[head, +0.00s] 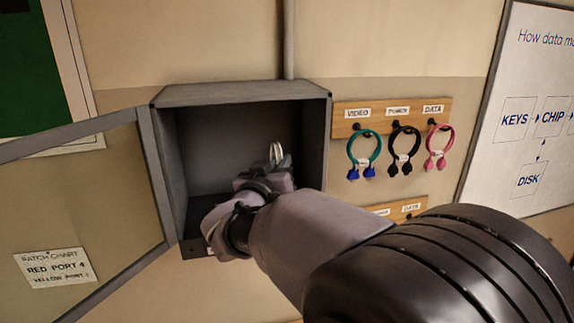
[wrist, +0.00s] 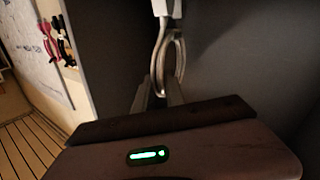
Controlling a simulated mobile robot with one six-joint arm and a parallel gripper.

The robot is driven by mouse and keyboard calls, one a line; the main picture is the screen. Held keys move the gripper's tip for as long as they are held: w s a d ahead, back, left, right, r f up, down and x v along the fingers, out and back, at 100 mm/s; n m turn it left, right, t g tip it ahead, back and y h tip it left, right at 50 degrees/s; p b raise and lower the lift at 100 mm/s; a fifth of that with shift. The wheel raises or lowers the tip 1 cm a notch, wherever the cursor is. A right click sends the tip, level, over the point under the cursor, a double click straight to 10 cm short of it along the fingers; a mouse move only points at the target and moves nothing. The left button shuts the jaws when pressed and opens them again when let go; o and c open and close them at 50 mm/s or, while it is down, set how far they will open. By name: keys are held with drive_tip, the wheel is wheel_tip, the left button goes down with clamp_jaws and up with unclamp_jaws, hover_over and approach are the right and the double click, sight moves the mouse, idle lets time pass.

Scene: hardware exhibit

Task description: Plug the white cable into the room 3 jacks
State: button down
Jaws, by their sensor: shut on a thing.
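My gripper (head: 268,176) reaches into an open grey wall cabinet (head: 243,93). It is shut on a white cable (head: 277,153), whose loop stands up past the fingertips. In the wrist view my gripper (wrist: 157,93) holds the lower part of the looped white cable (wrist: 181,62). A pale plug-like end (wrist: 166,7) shows at the top edge, partly cut off. I see no room 3 jacks in either view. My arm hides part of the cabinet's lower interior.
The cabinet's glazed door (head: 95,220) stands open to the left, with a patch chart card (head: 55,266). To the right, a wooden rack (head: 391,115) holds teal, black and pink cables on hooks. A lower rack (head: 400,208) is partly behind my arm.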

drive_tip(key=shift+y, duration=0.3)
idle(0.5)
drive_tip(key=shift+a, duration=0.1)
idle(1.0)
drive_tip(key=shift+f+b, duration=1)
drive_tip(key=shift+f, duration=0.1)
idle(1.4)
idle(0.4)
drive_tip(key=c, duration=0.7)
unclamp_jaws()
drive_tip(key=shift+s, duration=0.1)
